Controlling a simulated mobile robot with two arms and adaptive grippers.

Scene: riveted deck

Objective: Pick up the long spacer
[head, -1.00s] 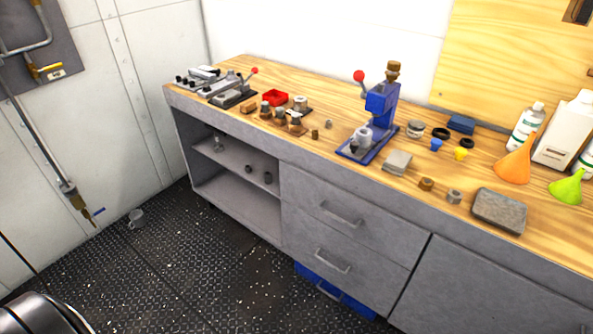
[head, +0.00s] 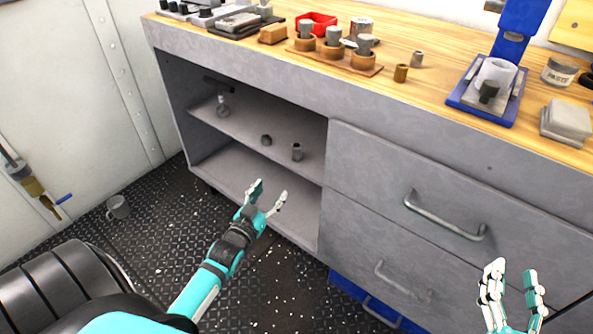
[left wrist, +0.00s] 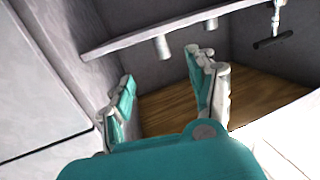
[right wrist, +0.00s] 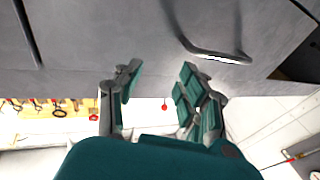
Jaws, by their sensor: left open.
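Two grey cylinders stand on the middle shelf of the open cabinet. The taller one (head: 297,152), which looks like the long spacer, is nearer the drawers; the shorter one (head: 266,140) is left of it. In the left wrist view, which looks upside down, the taller (left wrist: 163,48) and shorter (left wrist: 212,23) cylinders lie beyond the fingertips. My left gripper (head: 267,197) is open and empty, in front of the cabinet and below the shelf, apart from both. My right gripper (head: 514,272) is open and empty before the drawers.
The shelf (head: 240,132) has walls on both sides and the worktop above. A grey item with a flat top (head: 222,106) is farther left on it. Drawer handles (head: 445,216) stick out at right. A mug (head: 118,206) is on the floor.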

